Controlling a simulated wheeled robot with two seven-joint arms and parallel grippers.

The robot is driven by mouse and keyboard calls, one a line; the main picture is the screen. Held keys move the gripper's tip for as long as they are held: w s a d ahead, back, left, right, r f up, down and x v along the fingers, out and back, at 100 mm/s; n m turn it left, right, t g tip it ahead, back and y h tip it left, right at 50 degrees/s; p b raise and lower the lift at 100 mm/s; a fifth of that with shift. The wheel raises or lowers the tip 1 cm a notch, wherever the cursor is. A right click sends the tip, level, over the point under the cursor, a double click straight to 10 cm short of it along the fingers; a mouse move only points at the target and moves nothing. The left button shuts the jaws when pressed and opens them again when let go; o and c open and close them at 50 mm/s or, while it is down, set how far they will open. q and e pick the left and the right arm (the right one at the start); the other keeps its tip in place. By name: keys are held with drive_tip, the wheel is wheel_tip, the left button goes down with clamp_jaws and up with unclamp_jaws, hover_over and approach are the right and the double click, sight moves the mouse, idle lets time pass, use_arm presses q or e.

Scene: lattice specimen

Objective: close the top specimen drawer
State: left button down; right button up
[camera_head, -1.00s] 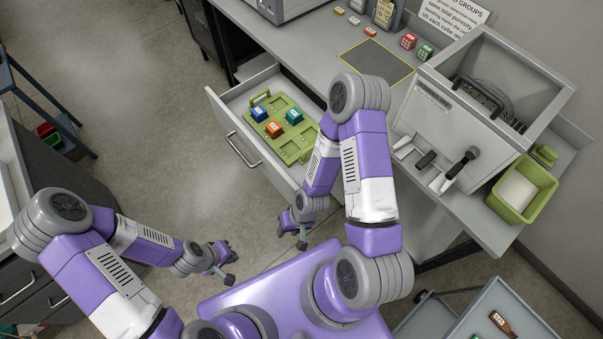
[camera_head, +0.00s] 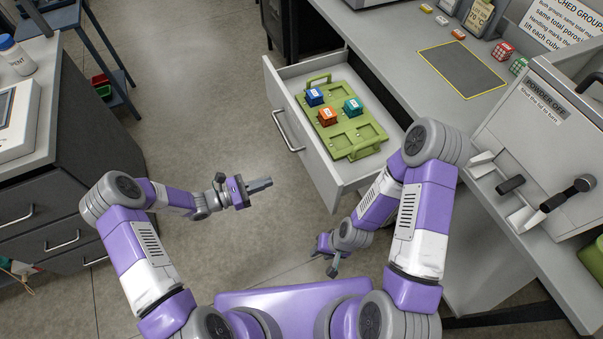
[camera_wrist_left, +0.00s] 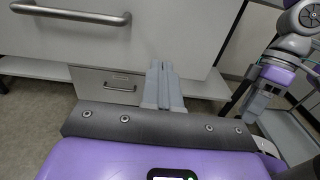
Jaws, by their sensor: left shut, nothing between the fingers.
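The top specimen drawer (camera_head: 306,166) stands pulled out from under the bench, with a bar handle (camera_head: 288,131) on its front. A green tray (camera_head: 358,134) lies in it, holding a blue cube (camera_head: 314,96), an orange cube (camera_head: 327,116) and a teal cube (camera_head: 352,106). My left gripper (camera_head: 262,184) is shut and empty, in front of the drawer front and apart from it. The left wrist view shows its fingers (camera_wrist_left: 163,85) together, with the drawer handle (camera_wrist_left: 72,14) at upper left. My right gripper (camera_head: 332,268) hangs low near my base; its jaws are too small to judge.
The bench carries a dark mat (camera_head: 462,69) and a grey powder box (camera_head: 545,130) on the right. A dark cabinet (camera_head: 60,215) stands at left. The floor (camera_head: 200,110) between cabinet and drawer is clear.

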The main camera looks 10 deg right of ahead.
use_arm(q)
drive_tip(key=b, duration=0.3)
approach(313, 162)
drive_tip(key=x, duration=0.7)
drive_tip(key=shift+w+f, duration=0.1)
drive_tip(key=shift+f, duration=0.15)
